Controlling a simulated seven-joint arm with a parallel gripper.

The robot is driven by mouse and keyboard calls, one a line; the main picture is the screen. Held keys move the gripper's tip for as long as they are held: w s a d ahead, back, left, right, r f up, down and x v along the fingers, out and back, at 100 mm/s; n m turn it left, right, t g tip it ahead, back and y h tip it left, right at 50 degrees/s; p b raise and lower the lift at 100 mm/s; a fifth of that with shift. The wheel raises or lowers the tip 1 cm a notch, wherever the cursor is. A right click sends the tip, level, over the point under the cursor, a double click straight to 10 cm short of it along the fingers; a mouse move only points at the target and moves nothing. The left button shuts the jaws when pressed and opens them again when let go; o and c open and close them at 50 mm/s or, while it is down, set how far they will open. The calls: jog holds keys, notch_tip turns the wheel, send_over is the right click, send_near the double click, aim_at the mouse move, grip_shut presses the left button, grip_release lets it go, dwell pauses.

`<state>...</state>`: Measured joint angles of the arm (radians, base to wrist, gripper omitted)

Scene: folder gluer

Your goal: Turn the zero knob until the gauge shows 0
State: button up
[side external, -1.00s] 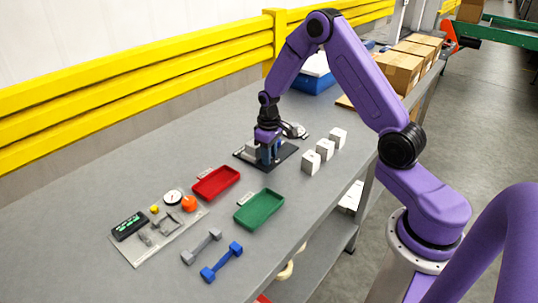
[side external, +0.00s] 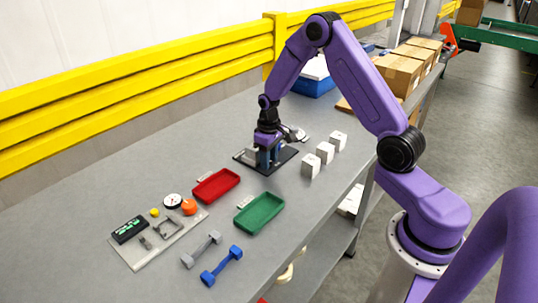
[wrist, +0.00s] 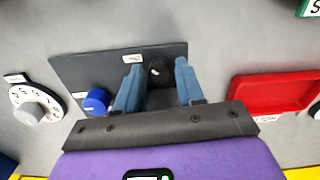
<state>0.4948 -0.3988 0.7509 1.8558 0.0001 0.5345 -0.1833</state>
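My gripper (wrist: 158,78) points down over a dark plate (wrist: 80,68) in the wrist view. Its two blue fingers are apart, one on each side of a round black knob (wrist: 160,68), with gaps showing. A blue knob (wrist: 96,101) sits on the plate to the left. A small label (wrist: 141,58) on the plate is too small to read.
A white numbered dial with a grey knob (wrist: 32,113) lies left of the plate, a red tray (wrist: 272,92) right of it. A green tray (side external: 259,212), white blocks (side external: 310,166) and dumbbells (side external: 221,264) stand nearby. An orange knob (side external: 189,207) and a display (side external: 129,229) are on the panel.

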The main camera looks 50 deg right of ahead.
notch_tip(320, 180, up, 18)
jog(key=shift+f, duration=0.25)
dwell(0.3)
jog(key=s+a+r+n, duration=0.2)
jog(key=s+a+n, duration=0.4)
jog(key=s+a, duration=0.85)
jog(key=s+f+n, duration=0.2)
jog(key=s+n, duration=0.3)
jog(key=s, duration=1.3)
jog(key=shift+s+a+f+n, duration=0.15)
jog(key=shift+s+a+n, duration=0.15)
jog(key=shift+a, duration=0.1)
jog(key=shift+o, duration=0.3)
